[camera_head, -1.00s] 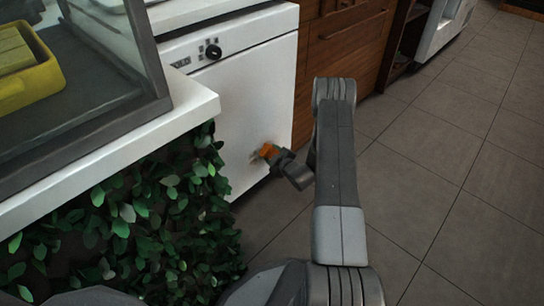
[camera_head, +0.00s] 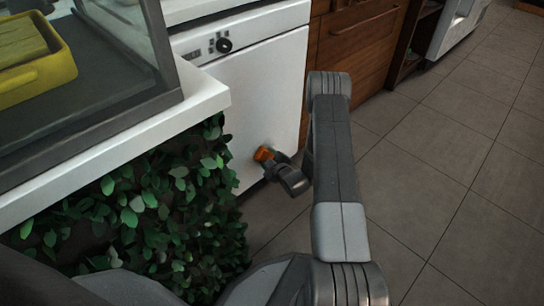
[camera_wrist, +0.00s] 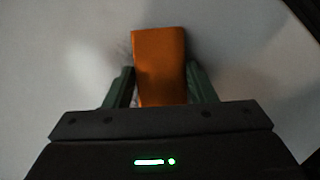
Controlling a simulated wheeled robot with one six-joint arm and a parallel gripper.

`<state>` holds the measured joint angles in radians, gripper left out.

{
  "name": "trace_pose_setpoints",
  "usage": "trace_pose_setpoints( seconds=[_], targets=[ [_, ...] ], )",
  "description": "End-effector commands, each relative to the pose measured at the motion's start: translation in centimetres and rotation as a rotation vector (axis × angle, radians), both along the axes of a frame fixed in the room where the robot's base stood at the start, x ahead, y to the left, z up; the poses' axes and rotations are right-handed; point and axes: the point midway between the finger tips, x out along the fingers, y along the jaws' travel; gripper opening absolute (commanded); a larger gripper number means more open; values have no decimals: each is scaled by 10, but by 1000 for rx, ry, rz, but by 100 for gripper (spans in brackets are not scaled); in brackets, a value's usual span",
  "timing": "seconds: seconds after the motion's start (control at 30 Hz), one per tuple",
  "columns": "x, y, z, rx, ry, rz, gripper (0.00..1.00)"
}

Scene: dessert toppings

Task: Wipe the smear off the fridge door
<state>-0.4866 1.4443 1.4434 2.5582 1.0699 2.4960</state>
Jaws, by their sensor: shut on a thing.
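The white fridge door (camera_head: 262,95) is the front of a low appliance with a dark knob at its top. My gripper (camera_head: 268,158) is at the lower part of the door, shut on an orange block-shaped sponge (camera_head: 263,153). In the wrist view the sponge (camera_wrist: 160,65) sits between the two fingers, with its far end at or very close to the door; exact contact cannot be told. A faint greyish smear (camera_wrist: 122,48) shows just left of the sponge in the wrist view. The sponge may hide part of it.
A white counter (camera_head: 120,143) with a glass case and a yellow tray (camera_head: 38,75) stands at the left, above leafy greenery (camera_head: 150,210). Wooden drawers (camera_head: 355,50) adjoin the door at the right. The tiled floor (camera_head: 450,170) at the right is clear.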

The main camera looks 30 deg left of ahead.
Motion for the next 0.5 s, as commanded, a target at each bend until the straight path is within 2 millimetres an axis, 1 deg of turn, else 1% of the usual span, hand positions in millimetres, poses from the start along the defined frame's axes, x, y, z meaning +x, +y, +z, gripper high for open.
trace_pose_setpoints(
  seconds=[0.17,0.5],
  targets=[
    [-6,2,0,1,0,1,32],
    [-32,13,0,2,-1,4,32]
  ],
)
